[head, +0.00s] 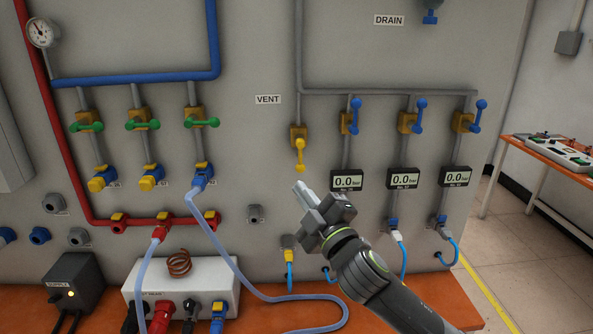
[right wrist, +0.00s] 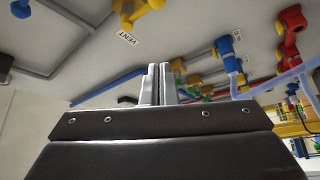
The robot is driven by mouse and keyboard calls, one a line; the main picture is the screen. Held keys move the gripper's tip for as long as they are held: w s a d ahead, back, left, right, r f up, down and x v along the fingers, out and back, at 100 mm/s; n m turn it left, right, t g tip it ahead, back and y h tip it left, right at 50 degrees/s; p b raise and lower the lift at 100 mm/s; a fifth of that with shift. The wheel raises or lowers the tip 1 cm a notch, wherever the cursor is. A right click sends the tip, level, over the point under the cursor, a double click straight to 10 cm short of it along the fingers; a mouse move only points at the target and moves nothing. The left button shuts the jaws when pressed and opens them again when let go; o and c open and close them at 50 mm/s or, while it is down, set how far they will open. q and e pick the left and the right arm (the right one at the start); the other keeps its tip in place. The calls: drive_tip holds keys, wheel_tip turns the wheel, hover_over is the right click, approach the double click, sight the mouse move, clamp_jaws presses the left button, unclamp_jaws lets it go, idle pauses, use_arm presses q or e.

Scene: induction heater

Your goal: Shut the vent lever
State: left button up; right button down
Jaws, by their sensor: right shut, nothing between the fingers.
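The vent lever (head: 300,155) is yellow and sits on a brass-coloured valve body on a thin grey pipe, to the lower right of the VENT label (head: 268,99). Its handle points down, in line with the pipe. My right gripper (head: 299,188) is shut and empty, its fingertips just below the lever's lower end in the head view. I cannot tell whether they touch it. In the right wrist view the closed fingers (right wrist: 157,80) stand upright, and the yellow lever (right wrist: 140,14) shows at the top edge, apart from them. My left gripper is not in view.
Blue levers (head: 420,114) stand on the valves to the right, above several gauges (head: 404,178) reading 0.0. Green levers (head: 142,124) are at the left. A white box (head: 178,272) and a clear hose (head: 290,299) lie on the orange bench.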

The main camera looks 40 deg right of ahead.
sight(297, 170)
drive_tip(key=w+d+p, duration=0.1)
drive_tip(key=w, duration=0.1)
drive_tip(key=w+d+p, duration=0.1)
drive_tip(key=w+p, duration=0.1)
drive_tip(key=w, duration=0.1)
drive_tip(key=w+d+p, duration=0.1)
drive_tip(key=w+d, duration=0.1)
drive_tip(key=w, duration=0.1)
drive_tip(key=shift+w+d+r, duration=0.1)
drive_tip(key=shift+w+r, duration=0.05)
drive_tip(key=shift+r, duration=0.2)
